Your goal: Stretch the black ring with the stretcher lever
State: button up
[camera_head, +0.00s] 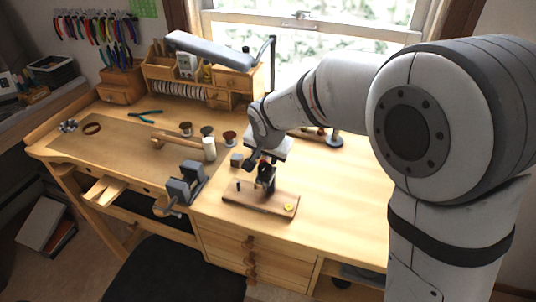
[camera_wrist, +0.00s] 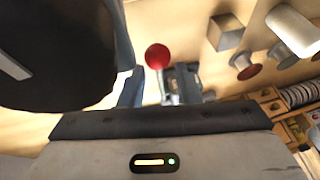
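The stretcher (camera_head: 265,179) is a small dark device standing on a wooden board (camera_head: 262,204) near the bench's front edge. In the wrist view its grey body (camera_wrist: 184,82) shows beside a red ball knob (camera_wrist: 157,56), which looks like the end of the lever. My gripper (camera_head: 263,160) points down just above the stretcher and partly hides it. A blue-grey finger edge shows near the knob in the wrist view, but a large dark rounded shape covers the left side. Whether the fingers touch the knob or are open cannot be told. I cannot make out the black ring.
A grey vise (camera_head: 186,183) is at the bench front, left of the board. The bench right of the board is clear. A brown ring (camera_head: 91,128) lies far left.

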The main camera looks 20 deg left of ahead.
jog(key=shift+w+f, duration=0.15)
jog(key=shift+f, duration=0.3)
jog(key=shift+c, duration=0.2)
grip_shut()
